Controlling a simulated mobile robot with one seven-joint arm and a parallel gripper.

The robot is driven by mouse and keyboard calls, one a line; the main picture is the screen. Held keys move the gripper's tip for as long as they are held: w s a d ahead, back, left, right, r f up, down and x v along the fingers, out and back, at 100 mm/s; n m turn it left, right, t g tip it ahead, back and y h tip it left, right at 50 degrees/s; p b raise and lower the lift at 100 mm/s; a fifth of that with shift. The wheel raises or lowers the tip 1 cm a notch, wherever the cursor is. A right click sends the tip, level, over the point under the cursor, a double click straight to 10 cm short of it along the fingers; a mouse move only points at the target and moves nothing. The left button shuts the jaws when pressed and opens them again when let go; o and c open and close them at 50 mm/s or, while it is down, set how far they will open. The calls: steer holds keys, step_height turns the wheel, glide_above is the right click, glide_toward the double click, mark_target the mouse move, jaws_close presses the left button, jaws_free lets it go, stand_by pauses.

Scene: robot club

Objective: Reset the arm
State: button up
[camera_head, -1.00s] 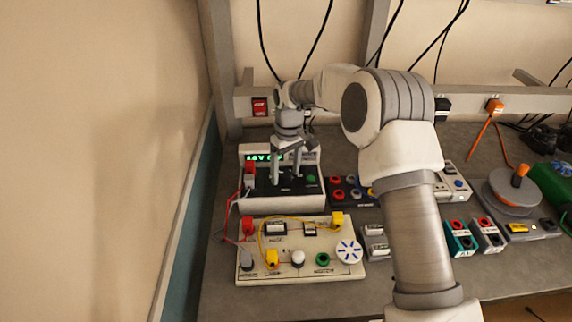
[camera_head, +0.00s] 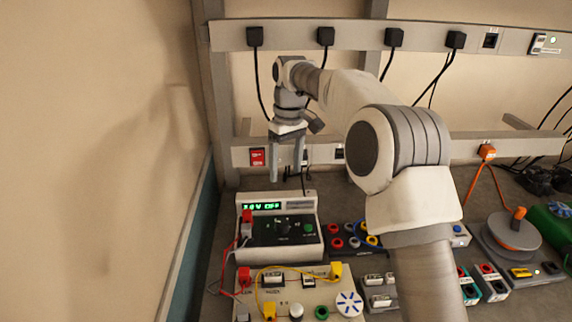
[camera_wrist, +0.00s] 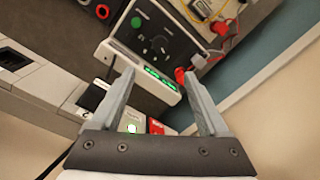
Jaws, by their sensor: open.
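My gripper (camera_head: 287,158) hangs above and behind the power supply, fingers pointing down, open and empty. The power supply (camera_head: 258,250) is a white box with a black front panel, a dark knob and a lit green display. In the wrist view, my gripper (camera_wrist: 160,95) has its fingers spread apart with nothing between them. The power supply also shows in the wrist view (camera_wrist: 150,35), beyond the fingertips, apart from them.
A white circuit board (camera_head: 250,302) with red and yellow leads lies in front of the power supply. A shelf rail (camera_head: 385,35) with black plugs runs above the bench. A red switch (camera_head: 257,157) sits on the lower rail. The wall is at left.

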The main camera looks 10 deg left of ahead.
steer(key=shift+r, duration=0.15)
steer(key=s+d+r+m+t, duration=0.3)
steer(key=s+d+r+m, duration=0.1)
steer(key=s+d+r, duration=0.95)
steer(key=s+d+f+m+t, duration=0.1)
steer(key=s+d+f+m, duration=0.2)
steer(key=s+d, duration=0.3)
steer(key=s+d+f+m+t, duration=0.2)
steer(key=s+d+f, duration=0.3)
steer(key=s, duration=0.7)
steer(key=shift+s+d+f+m, duration=0.15)
steer(key=shift+s+d+m, duration=0.25)
steer(key=shift+d, duration=0.45)
steer(key=shift+w, duration=0.1)
